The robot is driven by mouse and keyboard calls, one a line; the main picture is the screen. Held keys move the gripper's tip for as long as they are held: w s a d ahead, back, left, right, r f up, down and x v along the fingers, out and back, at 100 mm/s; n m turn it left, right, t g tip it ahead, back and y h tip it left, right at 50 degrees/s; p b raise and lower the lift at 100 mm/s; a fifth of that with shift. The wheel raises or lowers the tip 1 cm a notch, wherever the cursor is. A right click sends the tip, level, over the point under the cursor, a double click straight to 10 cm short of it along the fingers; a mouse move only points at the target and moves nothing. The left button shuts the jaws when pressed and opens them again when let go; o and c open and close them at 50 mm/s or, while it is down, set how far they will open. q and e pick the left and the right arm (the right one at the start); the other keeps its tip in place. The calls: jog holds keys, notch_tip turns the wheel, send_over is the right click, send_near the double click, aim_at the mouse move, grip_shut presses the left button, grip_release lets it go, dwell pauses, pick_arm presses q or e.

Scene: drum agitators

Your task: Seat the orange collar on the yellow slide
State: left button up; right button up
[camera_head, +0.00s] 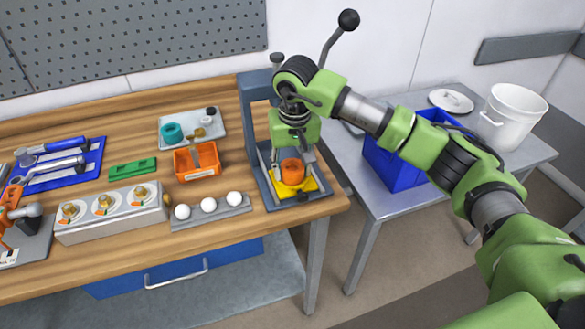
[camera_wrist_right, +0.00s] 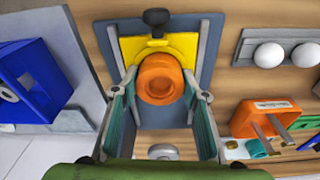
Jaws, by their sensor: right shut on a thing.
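The orange collar (camera_head: 292,172) is a short ring with a hole in its top. It also shows in the wrist view (camera_wrist_right: 160,78), between my fingertips. My right gripper (camera_head: 293,158) points down from above and is shut on the collar; its fingers (camera_wrist_right: 160,86) lie on either side of it. The yellow slide (camera_head: 308,186) lies in the grey base of the press stand. In the wrist view the slide (camera_wrist_right: 133,46) shows behind and around the collar. The collar overlaps the slide in both views; I cannot tell whether it rests on it. My left gripper is not in view.
The press stand's column (camera_head: 252,100) and black-knobbed lever (camera_head: 348,20) rise close to my right gripper. Left of it are a rack with white balls (camera_head: 209,206), an orange bin (camera_head: 183,167) and a grey dial box (camera_head: 110,224). A blue crate (camera_head: 385,167) stands on the right table.

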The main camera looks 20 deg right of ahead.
jog(key=shift+f, duration=0.1)
jog(key=o, duration=1.3)
jog(key=shift+o, duration=0.2)
notch_tip(320, 180, up, 12)
jog(key=s, duration=0.1)
jog(key=shift+s, duration=0.2)
jog(key=shift+f, duration=0.1)
